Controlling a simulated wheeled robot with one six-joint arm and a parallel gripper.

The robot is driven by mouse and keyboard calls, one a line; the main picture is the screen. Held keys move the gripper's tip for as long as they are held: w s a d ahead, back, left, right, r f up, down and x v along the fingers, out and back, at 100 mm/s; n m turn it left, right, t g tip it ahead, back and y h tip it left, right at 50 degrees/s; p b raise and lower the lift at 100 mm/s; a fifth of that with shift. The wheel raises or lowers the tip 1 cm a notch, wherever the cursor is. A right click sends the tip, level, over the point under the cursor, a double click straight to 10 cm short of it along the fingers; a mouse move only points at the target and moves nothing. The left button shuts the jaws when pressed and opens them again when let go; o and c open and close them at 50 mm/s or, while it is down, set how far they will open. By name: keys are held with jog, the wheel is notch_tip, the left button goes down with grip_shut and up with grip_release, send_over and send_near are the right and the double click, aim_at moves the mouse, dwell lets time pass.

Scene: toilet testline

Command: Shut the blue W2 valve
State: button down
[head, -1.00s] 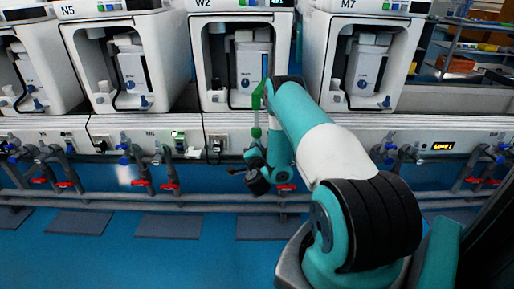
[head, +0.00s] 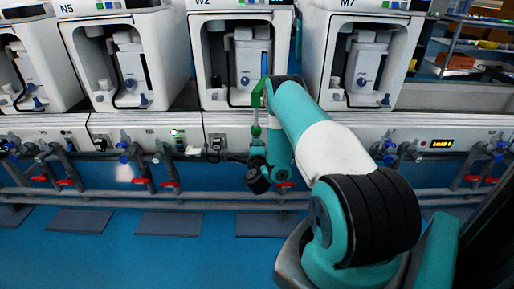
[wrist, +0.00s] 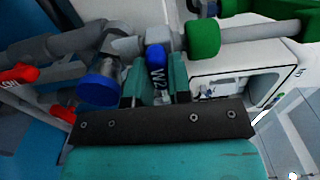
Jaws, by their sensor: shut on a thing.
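The blue W2 valve handle (wrist: 157,60) shows in the wrist view, with white W2 lettering on it. My gripper (wrist: 153,84) has its two teal fingers on either side of this handle and is shut on it. The handle sits on a grey pipe fitting (wrist: 125,46). In the head view my gripper (head: 257,165) is at the pipework below the W2 machine (head: 240,60). The handle is hidden there by my gripper and wrist.
A round blue cap (wrist: 97,88) sits just left of the fingers. A red handle (wrist: 20,75) is farther left. A green cylindrical part (wrist: 203,38) is close on the right. Pipes with blue and red valves run along the bench; the blue floor (head: 120,250) in front is mostly clear.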

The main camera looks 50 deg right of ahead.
jog(key=shift+f, duration=0.1)
jog(key=c, duration=1)
grip_release()
jog(key=shift+c, duration=0.2)
jog(key=shift+s+a, duration=0.1)
jog(key=shift+a, duration=0.05)
jog(key=p+v, duration=1.7)
jog(key=p, duration=1)
jog(key=shift+s, duration=0.15)
